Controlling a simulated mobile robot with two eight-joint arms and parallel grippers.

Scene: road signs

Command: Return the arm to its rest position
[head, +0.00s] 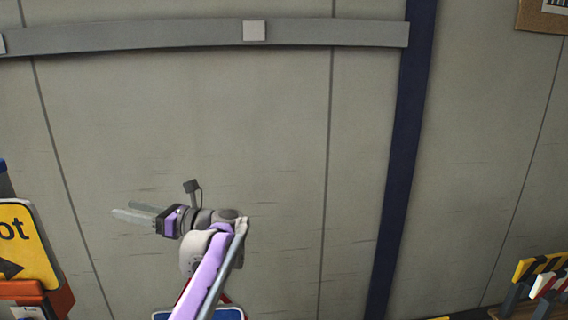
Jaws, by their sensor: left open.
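My left arm reaches up from the bottom of the head view, and its gripper (134,212) points left in front of the grey wall. The two fingers are apart with nothing between them. My right gripper does not show.
A yellow sign (30,245) with black lettering stands at the left edge above an orange piece. A blue-edged sign (235,314) is partly hidden behind my arm at the bottom. Striped barriers (540,270) stand at the lower right. A dark blue post (403,150) runs down the wall.

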